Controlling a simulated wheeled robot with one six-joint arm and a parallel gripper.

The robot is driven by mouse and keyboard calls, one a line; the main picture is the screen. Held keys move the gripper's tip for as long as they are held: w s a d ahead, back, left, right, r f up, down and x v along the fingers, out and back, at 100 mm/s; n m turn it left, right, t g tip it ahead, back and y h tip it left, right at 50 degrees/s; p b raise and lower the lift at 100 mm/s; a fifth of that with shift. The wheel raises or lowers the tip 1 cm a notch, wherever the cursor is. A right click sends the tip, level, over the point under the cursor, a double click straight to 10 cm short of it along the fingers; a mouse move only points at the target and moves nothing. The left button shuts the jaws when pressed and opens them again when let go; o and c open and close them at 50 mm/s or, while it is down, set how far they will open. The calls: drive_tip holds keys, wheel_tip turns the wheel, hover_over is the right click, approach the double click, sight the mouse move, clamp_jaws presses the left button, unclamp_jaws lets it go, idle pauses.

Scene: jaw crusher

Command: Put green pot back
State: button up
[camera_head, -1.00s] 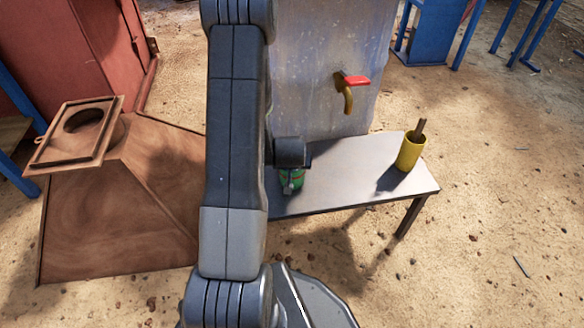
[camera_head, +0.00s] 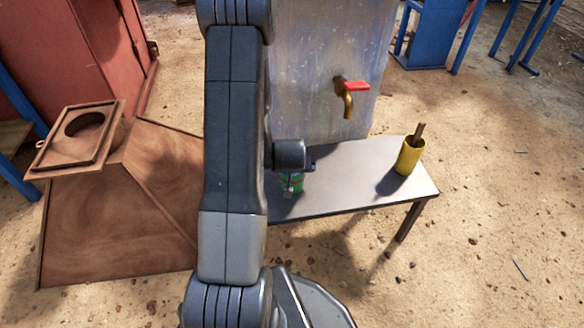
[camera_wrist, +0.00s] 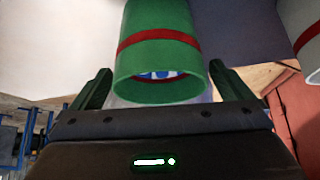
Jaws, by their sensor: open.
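The green pot (camera_head: 296,184) stands on the grey metal table near its left end, partly hidden by my arm and gripper. In the wrist view the green pot (camera_wrist: 160,52) is large, with a red band and its open mouth toward the camera. Something blue and white shows inside it. My gripper (camera_wrist: 160,68) is open, with one finger on each side of the pot and a visible gap on both sides. In the head view my gripper (camera_head: 298,177) is at the pot, mostly hidden behind the wrist.
The table (camera_head: 340,185) also holds a yellow cup (camera_head: 408,158) with a brown stick at its right end. A metal tank (camera_head: 320,60) with a red-handled tap (camera_head: 350,90) stands behind. A brown wooden hopper (camera_head: 115,225) is at left. A pale cylinder (camera_wrist: 307,45) shows in the wrist view.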

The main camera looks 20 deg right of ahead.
drive_tip(key=p+v, duration=0.2)
drive_tip(key=v, duration=0.8)
drive_tip(key=shift+p, duration=0.4)
